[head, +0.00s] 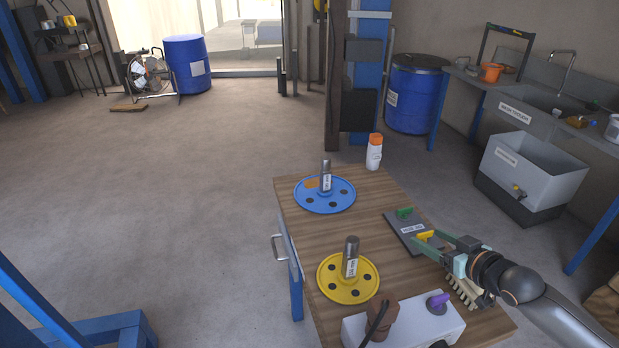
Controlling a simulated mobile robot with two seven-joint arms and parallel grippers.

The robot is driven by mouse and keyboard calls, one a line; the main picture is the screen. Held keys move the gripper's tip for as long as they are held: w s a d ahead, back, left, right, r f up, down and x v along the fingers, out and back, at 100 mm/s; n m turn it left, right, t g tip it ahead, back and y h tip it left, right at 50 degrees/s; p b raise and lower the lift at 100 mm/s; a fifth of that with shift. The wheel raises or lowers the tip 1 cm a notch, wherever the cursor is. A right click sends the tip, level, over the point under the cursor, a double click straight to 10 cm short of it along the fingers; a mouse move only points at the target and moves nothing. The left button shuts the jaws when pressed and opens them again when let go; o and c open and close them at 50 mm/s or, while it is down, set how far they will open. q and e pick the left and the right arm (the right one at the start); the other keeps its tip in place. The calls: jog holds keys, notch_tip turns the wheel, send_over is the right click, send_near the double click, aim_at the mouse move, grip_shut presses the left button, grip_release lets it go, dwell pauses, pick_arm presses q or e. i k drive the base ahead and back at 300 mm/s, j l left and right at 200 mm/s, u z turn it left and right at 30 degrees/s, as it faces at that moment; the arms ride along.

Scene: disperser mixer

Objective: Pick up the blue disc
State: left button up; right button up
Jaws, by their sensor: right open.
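The blue disc (343,198) lies flat at the far left of the wooden table, with several dark holes and a grey labelled shaft (326,177) standing up from its middle. My right gripper (428,239) is over the table's right side, its fingers apart and near a dark labelled plate. It is well to the right of and nearer than the blue disc, and does not touch it. A similar yellow disc (333,288) with a grey shaft lies nearer on the table. My left gripper is not in view.
The wooden table (300,222) also holds a dark plate (400,224) with green and yellow parts, a white bottle with an orange cap (374,152) behind, and a grey control box (446,326) in front. The tall shafts stand up as obstacles.

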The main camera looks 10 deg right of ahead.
aim_at(325, 192)
jog(key=i+j, duration=0.7)
jog(key=i, duration=0.1)
